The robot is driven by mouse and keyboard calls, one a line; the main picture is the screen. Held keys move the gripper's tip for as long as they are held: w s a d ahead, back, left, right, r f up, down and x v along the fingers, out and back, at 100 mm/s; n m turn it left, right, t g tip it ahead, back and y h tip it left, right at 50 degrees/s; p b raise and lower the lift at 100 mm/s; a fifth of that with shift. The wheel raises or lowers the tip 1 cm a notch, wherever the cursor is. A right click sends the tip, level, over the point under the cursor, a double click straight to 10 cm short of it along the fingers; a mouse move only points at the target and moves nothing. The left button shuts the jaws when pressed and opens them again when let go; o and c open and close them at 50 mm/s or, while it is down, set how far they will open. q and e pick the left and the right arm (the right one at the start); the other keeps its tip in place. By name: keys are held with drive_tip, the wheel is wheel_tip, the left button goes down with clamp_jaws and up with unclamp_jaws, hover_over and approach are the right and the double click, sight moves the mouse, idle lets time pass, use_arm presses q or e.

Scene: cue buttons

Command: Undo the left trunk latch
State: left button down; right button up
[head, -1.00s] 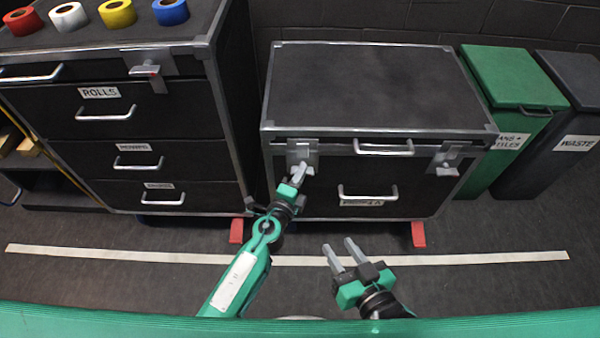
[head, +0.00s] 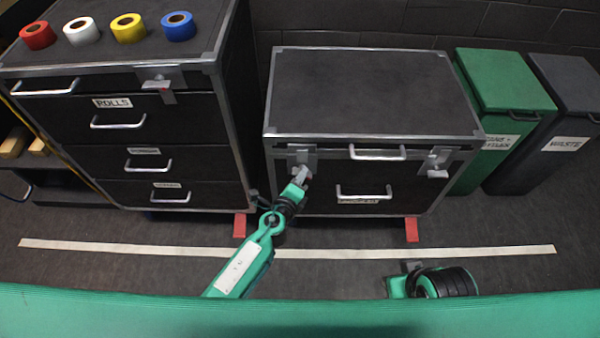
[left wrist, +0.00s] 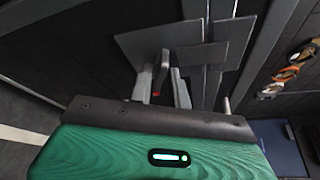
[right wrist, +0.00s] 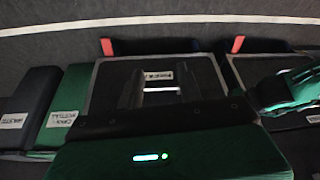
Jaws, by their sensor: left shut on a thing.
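The black trunk (head: 370,92) with metal edges stands at centre right. Its left latch (head: 302,155) is a grey plate at the front left corner, with a lever that has a red part. My left gripper (head: 301,178) is at this latch, shut on its lever. In the left wrist view the fingers (left wrist: 163,88) are on either side of the red-tipped lever (left wrist: 161,72), below the grey latch plates (left wrist: 175,42). The right latch (head: 437,160) is at the trunk's front right. My right gripper is low in the head view; its fingers (right wrist: 161,88) are apart and empty in its wrist view.
A drawer cabinet (head: 110,128) with several tape rolls on top stands left of the trunk. A green bin (head: 500,120) and a grey bin (head: 565,100) stand to its right. Red feet (head: 412,229) stick out below the trunk.

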wheel_tip(320, 180, down, 19)
drive_tip(key=g+p, duration=0.2)
drive_tip(key=p, duration=0.6)
use_arm(q)
drive_tip(key=m+y+p, duration=0.2)
drive_tip(key=m, duration=0.1)
drive_tip(key=m+g+y+p, duration=0.1)
drive_tip(key=m+y+p, duration=0.1)
drive_tip(key=m, duration=0.1)
drive_tip(key=m+y+p, duration=0.1)
drive_tip(key=m+p, duration=0.1)
drive_tip(key=m, duration=0.1)
drive_tip(key=shift+d+r+g+y, duration=0.1)
drive_tip(key=shift+d+g+y, duration=0.2)
drive_tip(key=shift+g+y, duration=0.1)
use_arm(e)
drive_tip(key=s+d+f, duration=0.4)
drive_tip(key=s+f, duration=0.7)
drive_tip(key=f, duration=0.2)
drive_tip(key=shift+s+h, duration=0.15)
drive_tip(key=shift+h, duration=0.25)
use_arm(q)
drive_tip(key=shift+m, duration=0.3)
drive_tip(key=c, duration=1.6)
unclamp_jaws()
drive_tip(key=shift+o, duration=0.2)
